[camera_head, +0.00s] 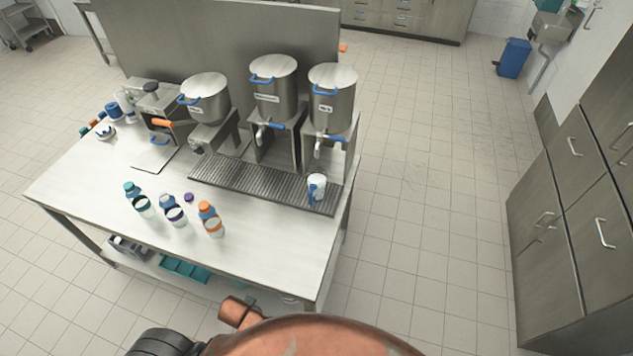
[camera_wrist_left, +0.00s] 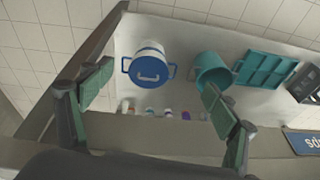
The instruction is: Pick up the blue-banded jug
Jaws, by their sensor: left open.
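In the left wrist view a white, round vessel with a blue band and blue side handles (camera_wrist_left: 148,70) stands on a pale surface. It fits the blue-banded jug. My left gripper (camera_wrist_left: 158,82) is open, with the vessel showing between its two fingers and nothing held. I cannot tell the exact gap. In the head view this vessel is not clearly seen. A small white cup with a blue handle (camera_head: 317,184) stands at the right end of the drip tray (camera_head: 250,183). In the head view neither gripper shows.
A teal bin (camera_wrist_left: 212,72) and a teal tray (camera_wrist_left: 268,66) sit beside the vessel. Banded bottles, including an orange-capped one (camera_head: 210,219), stand on the worktop (camera_head: 90,185). Steel dispensers (camera_head: 275,90) line its back. Floor right of the table is clear.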

